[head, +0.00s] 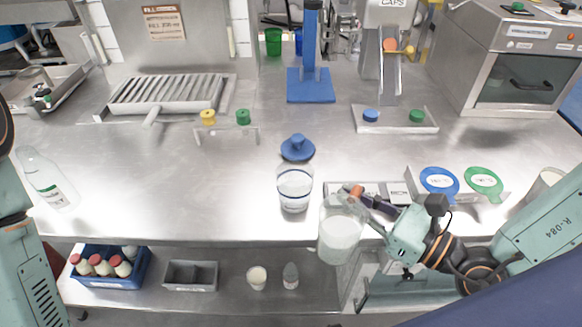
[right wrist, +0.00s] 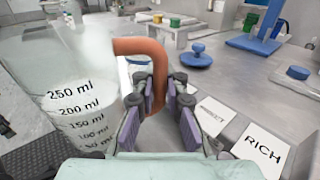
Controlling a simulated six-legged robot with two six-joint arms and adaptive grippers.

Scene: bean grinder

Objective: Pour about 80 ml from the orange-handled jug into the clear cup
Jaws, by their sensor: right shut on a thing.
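The clear jug (head: 340,238) has an orange handle (head: 353,192) and holds whitish liquid. It is in front of the counter edge, close to upright. In the right wrist view, the jug (right wrist: 70,95) shows black ml marks up to 250. My right gripper (head: 372,202) is shut on the orange handle, which also shows between the fingers in the wrist view (right wrist: 157,75). The clear cup (head: 295,190) with dark blue bands stands upright on the counter, up and left of the jug and apart from it. My left gripper is not in view; only my left arm shows.
A blue knobbed lid (head: 297,149) lies behind the cup. Label cards (right wrist: 212,122) and blue and green tags (head: 440,182) are to the right. The counter left of the cup is clear. A lower shelf holds small containers.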

